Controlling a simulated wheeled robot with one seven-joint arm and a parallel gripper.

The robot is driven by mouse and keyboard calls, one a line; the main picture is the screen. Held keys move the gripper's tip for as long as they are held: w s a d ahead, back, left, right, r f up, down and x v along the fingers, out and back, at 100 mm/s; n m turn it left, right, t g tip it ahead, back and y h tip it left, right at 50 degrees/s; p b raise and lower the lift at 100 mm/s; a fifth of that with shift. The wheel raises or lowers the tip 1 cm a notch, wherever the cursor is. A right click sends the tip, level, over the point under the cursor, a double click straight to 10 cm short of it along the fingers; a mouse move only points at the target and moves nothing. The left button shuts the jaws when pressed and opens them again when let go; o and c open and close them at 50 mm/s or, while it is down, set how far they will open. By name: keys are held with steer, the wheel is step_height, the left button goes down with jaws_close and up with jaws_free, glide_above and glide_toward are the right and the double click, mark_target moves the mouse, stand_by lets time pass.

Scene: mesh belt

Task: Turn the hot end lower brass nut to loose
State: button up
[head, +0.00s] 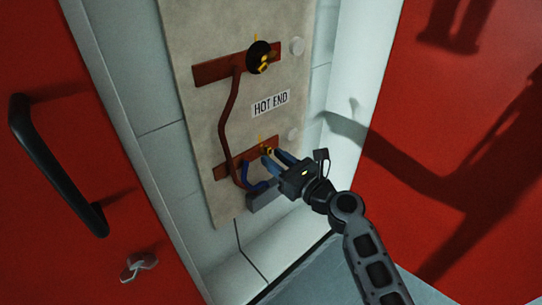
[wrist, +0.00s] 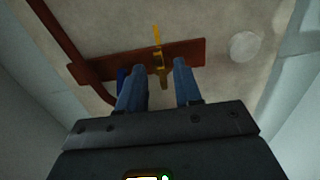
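The lower brass nut (head: 268,151) sits on the lower red-brown bar (head: 224,173), below the HOT END label (head: 270,103). In the wrist view the brass nut (wrist: 162,75) shows between my two blue fingers, with a thin yellow pointer (wrist: 156,36) above it. My gripper (head: 270,170) is at the lower bar, its fingers pointing at the panel. In the wrist view my gripper (wrist: 160,78) has its fingers apart, with a gap on each side of the nut. I cannot tell how far the fingertips are from the panel.
The upper bar (head: 212,70) carries a black round knob (head: 259,55) with yellow parts. A red-brown cable (head: 223,125) joins the two bars. A blue curved part (head: 245,174) is left of my fingers. Red doors with a black handle (head: 55,165) flank the panel.

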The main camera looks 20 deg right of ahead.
steer(key=shift+x, duration=0.85)
steer(key=shift+c, duration=0.4)
jaws_close()
steer(key=shift+n, duration=0.4)
steer(key=shift+s+a+f+n+b, duration=0.1)
steer(key=shift+f+n+b, duration=0.1)
steer(key=shift+n+b, duration=3.05)
steer(key=shift+f+n+b, duration=0.15)
steer(key=shift+n+b, duration=1.85)
steer(key=shift+n, duration=2.4)
steer(key=shift+s+a+f+n+b, duration=0.1)
steer(key=shift+f+n+b, duration=0.1)
steer(key=shift+n+b, duration=3.05)
steer(key=shift+n+p, duration=0.55)
steer(key=shift+n, duration=0.25)
